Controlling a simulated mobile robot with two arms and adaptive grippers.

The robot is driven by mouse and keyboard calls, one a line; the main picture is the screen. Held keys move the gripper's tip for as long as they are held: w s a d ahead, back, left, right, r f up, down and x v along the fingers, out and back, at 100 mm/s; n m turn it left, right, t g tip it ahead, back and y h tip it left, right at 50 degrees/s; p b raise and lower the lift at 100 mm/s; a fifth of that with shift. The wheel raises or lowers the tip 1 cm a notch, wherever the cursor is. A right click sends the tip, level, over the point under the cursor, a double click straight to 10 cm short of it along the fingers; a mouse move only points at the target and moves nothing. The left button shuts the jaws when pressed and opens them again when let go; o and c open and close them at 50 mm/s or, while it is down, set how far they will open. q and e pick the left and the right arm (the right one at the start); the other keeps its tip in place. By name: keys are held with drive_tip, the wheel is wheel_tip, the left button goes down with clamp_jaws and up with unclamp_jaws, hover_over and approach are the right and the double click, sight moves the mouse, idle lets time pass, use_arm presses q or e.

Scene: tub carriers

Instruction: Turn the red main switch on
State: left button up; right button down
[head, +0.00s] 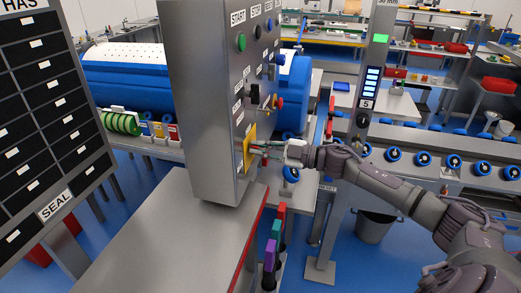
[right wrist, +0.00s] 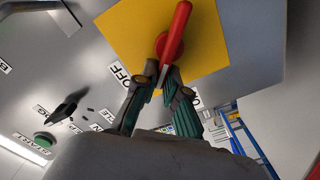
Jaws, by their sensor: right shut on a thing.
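The red main switch (right wrist: 176,35) is a lever handle on a square yellow plate (right wrist: 122,32) in the right wrist view. An OFF label (right wrist: 119,75) lies at the plate's edge to the left of the handle's lower end. Another label to the right is mostly hidden behind a finger. My right gripper (right wrist: 163,82) is shut on the lower end of the red handle, which slants up and slightly right. In the head view the yellow plate (head: 249,150) is on the side of a grey control cabinet (head: 206,110), with my right gripper (head: 272,148) against it. My left gripper is not in view.
A green START button (head: 241,42), black knobs and a red knob (head: 279,103) sit higher on the same panel. A grey table (head: 175,240) stands below the cabinet. A roller conveyor (head: 430,165) is at the right, with a bin (head: 373,226) under it.

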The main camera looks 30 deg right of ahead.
drive_tip(key=n+b, duration=0.1)
drive_tip(key=f+n+b, duration=0.1)
drive_tip(key=n, duration=0.1)
drive_tip(key=n+b, duration=0.1)
drive_tip(key=shift+s+a+f+n, duration=0.25)
drive_tip(key=shift+n, duration=0.05)
drive_tip(key=shift+f+n+b, duration=0.2)
drive_tip(key=shift+n+b, duration=0.7)
drive_tip(key=shift+n, duration=0.15)
drive_tip(key=shift+f+n+b, duration=0.2)
drive_tip(key=shift+n+b, duration=0.7)
drive_tip(key=shift+n, duration=0.15)
drive_tip(key=c, duration=1.2)
unclamp_jaws()
drive_tip(key=shift+s, duration=0.1)
drive_tip(key=shift+c, duration=0.2)
